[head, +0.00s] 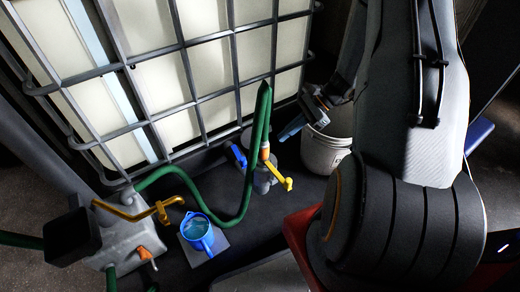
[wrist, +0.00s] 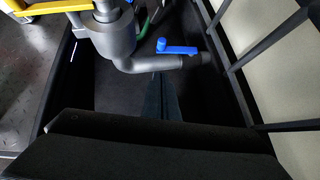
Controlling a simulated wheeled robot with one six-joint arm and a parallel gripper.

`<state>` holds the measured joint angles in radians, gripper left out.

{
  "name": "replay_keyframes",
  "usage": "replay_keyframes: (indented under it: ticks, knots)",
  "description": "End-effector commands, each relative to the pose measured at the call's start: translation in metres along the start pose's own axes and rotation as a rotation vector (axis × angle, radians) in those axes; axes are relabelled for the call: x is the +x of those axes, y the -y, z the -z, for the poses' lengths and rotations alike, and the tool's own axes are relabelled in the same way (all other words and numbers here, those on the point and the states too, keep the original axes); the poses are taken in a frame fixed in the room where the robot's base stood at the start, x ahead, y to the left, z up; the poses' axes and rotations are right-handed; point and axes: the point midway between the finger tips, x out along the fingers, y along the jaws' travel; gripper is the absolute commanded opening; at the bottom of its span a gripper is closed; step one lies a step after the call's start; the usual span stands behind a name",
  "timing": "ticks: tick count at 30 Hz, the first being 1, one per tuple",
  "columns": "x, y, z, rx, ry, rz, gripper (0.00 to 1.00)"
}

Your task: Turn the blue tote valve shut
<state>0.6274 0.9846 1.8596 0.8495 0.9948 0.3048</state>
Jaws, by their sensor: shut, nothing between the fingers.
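The blue tote valve handle (head: 236,155) is low at the front of the caged white tote (head: 183,44) in the head view. In the wrist view the blue handle (wrist: 178,49) sits on top of a grey pipe (wrist: 150,64) and lies roughly along it. My gripper (head: 281,137) is to the right of the blue handle in the head view, apart from it. Its closed fingers also show in the wrist view (wrist: 158,80), below the pipe in the picture, with nothing between them.
A yellow handle (head: 287,184) is on the same pipework, with a green hose (head: 252,165) rising beside it. A white bucket (head: 326,148) stands close to my gripper. A blue jug (head: 197,232) and a yellow-armed grey unit (head: 128,240) are at lower left.

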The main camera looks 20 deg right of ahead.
Motion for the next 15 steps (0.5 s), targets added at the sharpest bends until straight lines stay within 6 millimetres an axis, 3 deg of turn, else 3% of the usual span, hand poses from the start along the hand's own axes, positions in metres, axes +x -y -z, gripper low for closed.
replay_keyframes:
  ticks: [5, 15]
  knots:
    - [0.019, 0.000, 0.001, 0.003, 0.003, -0.002, 0.00]
    - [0.085, 0.000, 0.001, 0.002, 0.002, -0.003, 0.00]
